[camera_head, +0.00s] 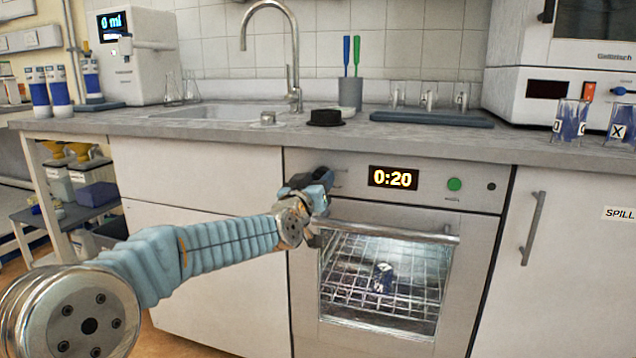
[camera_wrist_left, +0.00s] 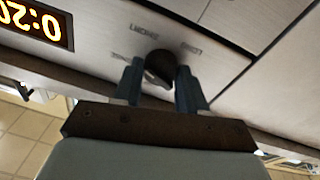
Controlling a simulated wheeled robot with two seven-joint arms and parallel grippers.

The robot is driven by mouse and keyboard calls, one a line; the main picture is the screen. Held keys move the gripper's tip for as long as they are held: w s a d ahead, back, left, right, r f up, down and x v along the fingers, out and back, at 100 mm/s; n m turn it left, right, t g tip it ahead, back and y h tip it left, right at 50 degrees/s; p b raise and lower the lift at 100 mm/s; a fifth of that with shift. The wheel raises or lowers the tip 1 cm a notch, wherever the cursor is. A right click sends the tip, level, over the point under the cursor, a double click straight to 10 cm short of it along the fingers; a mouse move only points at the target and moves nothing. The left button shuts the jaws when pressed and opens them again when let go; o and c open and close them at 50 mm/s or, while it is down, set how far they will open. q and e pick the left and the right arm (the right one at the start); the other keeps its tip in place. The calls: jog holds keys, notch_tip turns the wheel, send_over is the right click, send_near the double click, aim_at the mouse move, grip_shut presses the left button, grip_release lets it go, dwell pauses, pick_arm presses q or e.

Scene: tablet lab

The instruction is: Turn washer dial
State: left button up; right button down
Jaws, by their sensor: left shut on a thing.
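The washer (camera_head: 470,215) is built in under the counter, with a wire rack and a small item lit behind its door window. Its display (camera_head: 393,177) reads 0:20, and a green button (camera_head: 454,184) sits to the right of it. My left gripper (camera_head: 322,180) is at the left part of the control panel and hides the dial in the head view. In the left wrist view the dark round dial (camera_wrist_left: 159,66) sits between the two fingers of my left gripper (camera_wrist_left: 160,82), which is shut on it. Small printed labels surround the dial. My right gripper is in neither view.
The counter (camera_head: 230,126) runs above the washer, with a sink and tap, a dark rack (camera_head: 432,119) of glassware and beakers at the right. The washer's door handle (camera_head: 400,229) lies just below the panel. A cabinet handle (camera_head: 533,228) sticks out to the right.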

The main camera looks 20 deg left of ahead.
pick_arm(q)
jog(key=m, duration=0.5)
jog(key=shift+f+m+g+h, duration=0.1)
jog(key=shift+m+g+h, duration=0.2)
jog(key=shift+m, duration=0.3)
jog(key=o, duration=1)
jog(key=shift+o, duration=0.2)
jog(key=s+a, duration=0.1)
jog(key=s, duration=1.2)
jog(key=shift+s+a+f, duration=0.3)
jog(key=shift+a+f, duration=0.1)
jog(key=shift+f, duration=0.05)
